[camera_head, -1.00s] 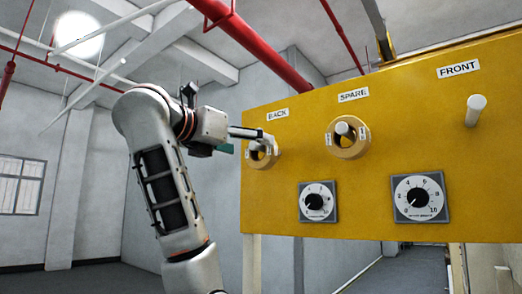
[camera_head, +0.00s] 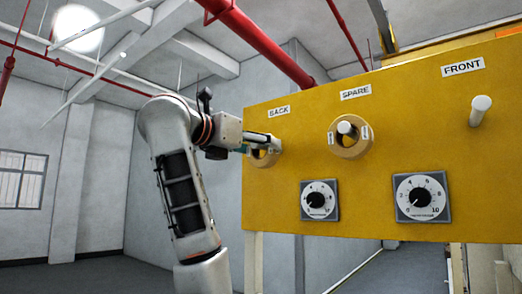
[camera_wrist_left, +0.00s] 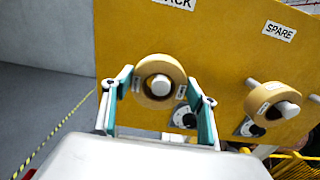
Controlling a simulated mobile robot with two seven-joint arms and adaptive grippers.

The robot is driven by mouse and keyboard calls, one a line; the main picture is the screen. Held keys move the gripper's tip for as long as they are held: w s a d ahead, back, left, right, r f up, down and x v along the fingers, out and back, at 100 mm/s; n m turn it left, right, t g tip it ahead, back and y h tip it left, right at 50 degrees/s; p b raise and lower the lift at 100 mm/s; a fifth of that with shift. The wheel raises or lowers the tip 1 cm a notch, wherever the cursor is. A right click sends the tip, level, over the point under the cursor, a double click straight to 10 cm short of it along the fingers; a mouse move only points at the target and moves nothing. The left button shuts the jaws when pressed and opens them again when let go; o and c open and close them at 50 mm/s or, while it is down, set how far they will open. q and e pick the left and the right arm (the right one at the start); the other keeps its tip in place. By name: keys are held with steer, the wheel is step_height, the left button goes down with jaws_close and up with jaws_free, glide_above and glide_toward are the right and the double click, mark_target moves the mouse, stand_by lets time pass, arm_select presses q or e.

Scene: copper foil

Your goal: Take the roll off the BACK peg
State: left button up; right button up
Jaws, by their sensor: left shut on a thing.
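The tan roll on the BACK peg (camera_head: 264,158) is partly covered by my gripper in the head view. The wrist view shows this roll (camera_wrist_left: 160,67) as a ring with the pale end of the BACK peg (camera_wrist_left: 160,86) in its middle. My left gripper (camera_head: 268,146) is at the roll, its teal fingers on the roll's left and right sides in the wrist view (camera_wrist_left: 156,88). It is shut on the roll, which is still around the peg. My right gripper is not in view.
A second roll (camera_head: 351,151) hangs on the SPARE peg (camera_head: 345,128), to the right. The FRONT peg (camera_head: 479,110) is bare. Two dials (camera_head: 319,200) sit below on the yellow panel (camera_head: 410,110). Open room lies left of the panel.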

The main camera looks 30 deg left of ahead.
arm_select(q)
steer(key=shift+s+r, duration=0.1)
steer(key=shift+r, duration=0.75)
steer(key=s+a+b, duration=0.1)
steer(key=s+b, duration=0.8)
steer(key=s, duration=0.8)
steer(key=shift+s+a, duration=0.25)
steer(key=shift+s, duration=0.1)
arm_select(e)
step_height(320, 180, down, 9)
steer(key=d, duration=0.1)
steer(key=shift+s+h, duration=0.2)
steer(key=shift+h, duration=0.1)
arm_select(q)
steer(key=shift+s, duration=0.1)
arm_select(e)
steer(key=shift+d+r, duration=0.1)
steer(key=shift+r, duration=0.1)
